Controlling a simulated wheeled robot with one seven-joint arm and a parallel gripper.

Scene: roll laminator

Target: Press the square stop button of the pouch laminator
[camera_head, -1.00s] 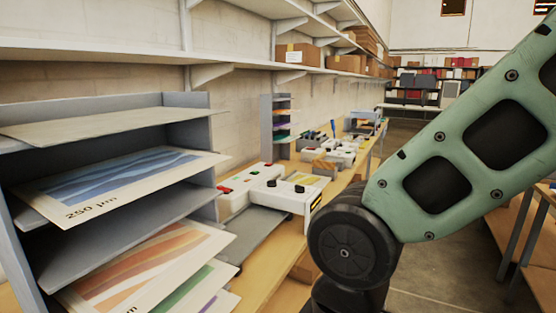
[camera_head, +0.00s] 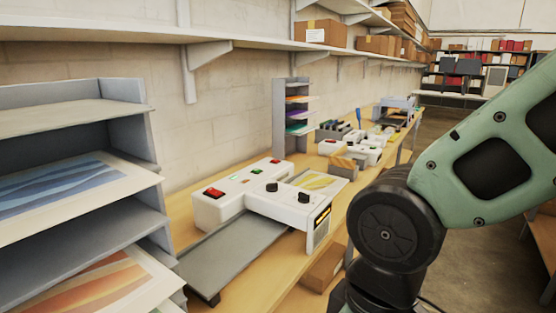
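A white laminator (camera_head: 285,198) stands on the wooden bench in the middle of the head view, with a grey feed tray (camera_head: 225,257) in front of it. Its top carries a red rocker-like switch (camera_head: 214,192) at the left end, small green and red buttons behind, and two black knobs (camera_head: 304,197). A lit orange display is on its right end face. Which button is the square stop button is too small to tell. My arm's green link and black joint show at right, right of the laminator; my gripper is out of view.
A grey paper rack (camera_head: 148,195) with printed sheets stands close at left. Further along the bench (camera_head: 262,283) are a small sorter (camera_head: 279,115) and other white machines (camera_head: 362,150). A wall shelf (camera_head: 238,44) with cardboard boxes runs above. Floor is open at right.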

